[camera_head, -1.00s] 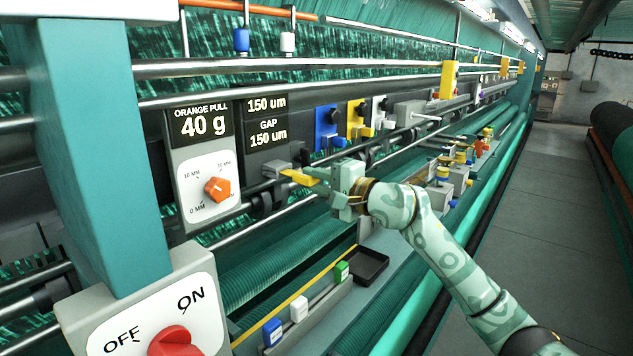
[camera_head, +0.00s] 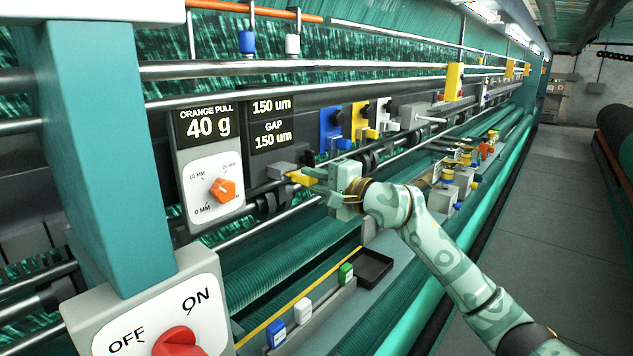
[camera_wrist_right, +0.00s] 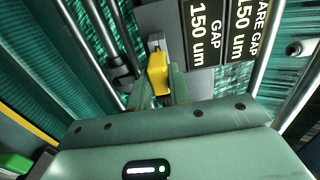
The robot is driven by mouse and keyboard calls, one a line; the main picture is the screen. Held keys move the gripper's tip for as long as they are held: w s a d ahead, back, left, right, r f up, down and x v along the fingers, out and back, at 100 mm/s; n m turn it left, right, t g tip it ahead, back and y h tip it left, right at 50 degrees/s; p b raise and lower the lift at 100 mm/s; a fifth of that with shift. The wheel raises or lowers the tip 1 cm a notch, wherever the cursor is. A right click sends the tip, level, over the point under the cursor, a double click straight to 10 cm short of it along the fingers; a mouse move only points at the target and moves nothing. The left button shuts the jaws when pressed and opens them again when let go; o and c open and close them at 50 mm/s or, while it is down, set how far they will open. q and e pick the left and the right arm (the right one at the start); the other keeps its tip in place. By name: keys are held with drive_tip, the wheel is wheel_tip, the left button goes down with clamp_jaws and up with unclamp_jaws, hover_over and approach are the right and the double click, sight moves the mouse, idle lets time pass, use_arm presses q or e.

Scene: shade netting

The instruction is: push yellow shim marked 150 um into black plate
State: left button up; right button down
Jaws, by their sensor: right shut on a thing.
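The yellow shim (camera_head: 300,178) is held by my right gripper (camera_head: 318,182), which is shut on it. Its far end meets a small grey block (camera_head: 281,169) at the foot of the black plate (camera_head: 268,145). In the right wrist view the yellow shim (camera_wrist_right: 158,74) sits between the fingers of my right gripper (camera_wrist_right: 160,88), in line with a grey piece on the black plate (camera_wrist_right: 165,20). The plate reads "GAP 150 um". How far the shim goes in cannot be told. No marking on the shim is readable. My left gripper is not in view.
Left of the plate is an orange dial (camera_head: 223,190) under a "40 g" sign. Blue (camera_head: 331,128) and yellow (camera_head: 358,120) blocks stand to the right. Below are blue, white and green handled pieces and an empty black tray (camera_head: 374,268). Rollers and bars run behind.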

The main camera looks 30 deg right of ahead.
drive_tip(key=shift+w+a, duration=0.2)
drive_tip(key=shift+w, duration=0.15)
idle(0.3)
drive_tip(key=shift+w+a, duration=0.2)
drive_tip(key=shift+w, duration=0.35)
drive_tip(key=c, duration=1.2)
unclamp_jaws()
drive_tip(key=b+v, duration=0.5)
drive_tip(key=v, duration=1.1)
drive_tip(key=shift+b, duration=0.3)
drive_tip(key=shift+s, duration=0.1)
